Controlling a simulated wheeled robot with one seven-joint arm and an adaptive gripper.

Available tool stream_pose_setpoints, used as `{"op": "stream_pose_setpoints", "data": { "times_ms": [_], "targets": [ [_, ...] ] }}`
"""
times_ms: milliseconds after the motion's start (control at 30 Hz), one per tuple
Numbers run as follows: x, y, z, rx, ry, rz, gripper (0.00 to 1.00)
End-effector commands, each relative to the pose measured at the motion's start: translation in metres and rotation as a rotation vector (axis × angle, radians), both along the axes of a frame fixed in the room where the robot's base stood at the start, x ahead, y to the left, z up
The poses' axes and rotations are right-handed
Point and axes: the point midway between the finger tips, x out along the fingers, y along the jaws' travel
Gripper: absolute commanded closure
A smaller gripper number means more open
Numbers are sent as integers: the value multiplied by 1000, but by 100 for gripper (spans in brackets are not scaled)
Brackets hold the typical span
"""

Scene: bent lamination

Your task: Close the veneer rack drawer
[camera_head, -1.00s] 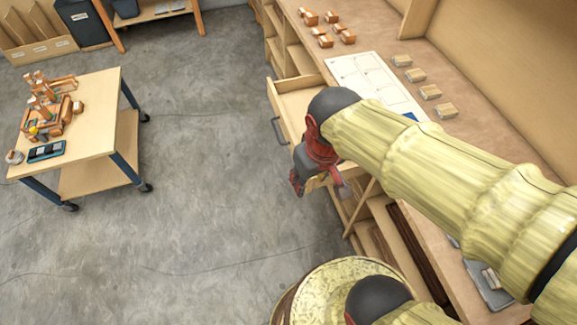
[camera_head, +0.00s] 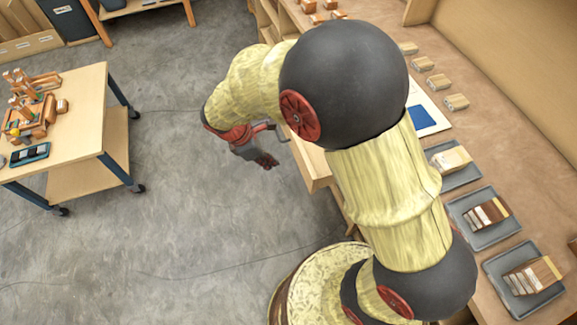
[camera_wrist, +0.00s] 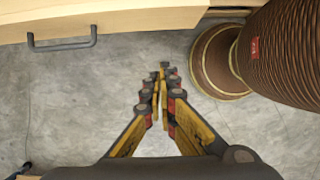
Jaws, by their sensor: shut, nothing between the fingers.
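The veneer rack drawer (camera_head: 314,166) is pale wood and sticks out from the bench, so it is open; my arm hides most of it in the head view. In the wrist view its front (camera_wrist: 150,21) runs along the top edge, with a grey bar handle (camera_wrist: 63,45) at upper left. My gripper (camera_head: 266,161) is in front of the drawer over the floor, pointing down. In the wrist view my gripper (camera_wrist: 162,75) is shut and empty, right of the handle and apart from it.
The bench top (camera_head: 470,130) holds grey trays (camera_head: 484,217) with wood samples and several small blocks. A wheeled cart (camera_head: 75,130) with tools stands at left. Grey floor (camera_head: 190,220) between cart and bench is clear.

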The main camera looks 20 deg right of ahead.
Motion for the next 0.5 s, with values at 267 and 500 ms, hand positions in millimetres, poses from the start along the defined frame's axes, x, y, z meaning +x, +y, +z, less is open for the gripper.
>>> {"op": "stream_pose_setpoints", "data": {
  "times_ms": [267, 500],
  "targets": [
    [-1, -13, -33, -1, 6, 6, 100],
    [-1, -30, -78, 0, 4, 6, 100]
  ]
}}
